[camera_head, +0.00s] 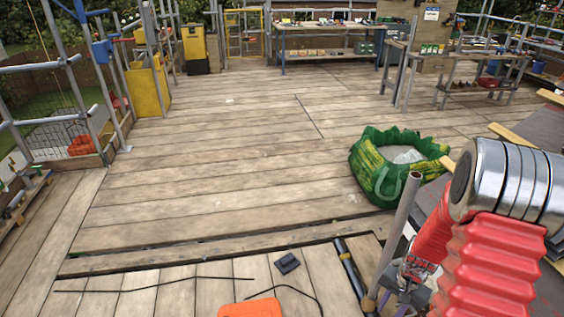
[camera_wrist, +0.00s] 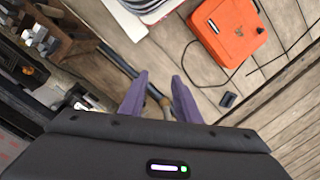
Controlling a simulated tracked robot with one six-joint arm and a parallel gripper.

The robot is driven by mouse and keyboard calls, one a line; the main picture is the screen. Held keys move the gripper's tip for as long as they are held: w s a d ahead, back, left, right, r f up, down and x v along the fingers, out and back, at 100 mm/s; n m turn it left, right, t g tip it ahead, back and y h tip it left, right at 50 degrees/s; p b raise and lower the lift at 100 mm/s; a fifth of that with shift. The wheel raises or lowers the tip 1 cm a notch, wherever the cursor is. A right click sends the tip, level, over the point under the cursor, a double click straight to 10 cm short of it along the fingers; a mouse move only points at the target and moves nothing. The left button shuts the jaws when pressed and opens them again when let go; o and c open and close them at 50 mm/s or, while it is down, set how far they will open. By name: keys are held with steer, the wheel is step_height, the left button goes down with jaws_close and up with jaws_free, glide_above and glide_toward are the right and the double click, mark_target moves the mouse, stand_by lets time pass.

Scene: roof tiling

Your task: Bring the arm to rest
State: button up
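My gripper shows in the wrist view (camera_wrist: 159,80) as two purple fingers standing apart. Nothing is held between them; plank floor and a dark pipe show beyond the gap. In the head view a bit of purple, likely my gripper, shows low at the right, mostly hidden behind a grey pole (camera_head: 400,230). My arm fills the lower right of that view and covers what lies behind it.
A green bag (camera_head: 375,172) stands on the planks at the right. An orange case (camera_head: 250,308), also in the wrist view (camera_wrist: 228,38), lies near a small dark block (camera_head: 287,263) and a black cable. Workbenches (camera_head: 325,27) stand at the back. The middle deck is clear.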

steer(key=s+a+r+n+t, duration=0.2)
steer(key=a+r, duration=0.4)
steer(key=r, duration=0.6)
steer(key=s+a+r+n+t, duration=0.2)
steer(key=s+a+r+n, duration=0.2)
steer(key=r, duration=0.8)
steer(key=s+a+r+n+t+h, duration=0.1)
steer(key=s+a+r+n+t, duration=0.1)
steer(key=s+a+r, duration=0.3)
steer(key=a+r, duration=0.3)
steer(key=r, duration=0.4)
steer(key=shift+n, duration=0.4)
steer(key=shift+a+r, duration=0.1)
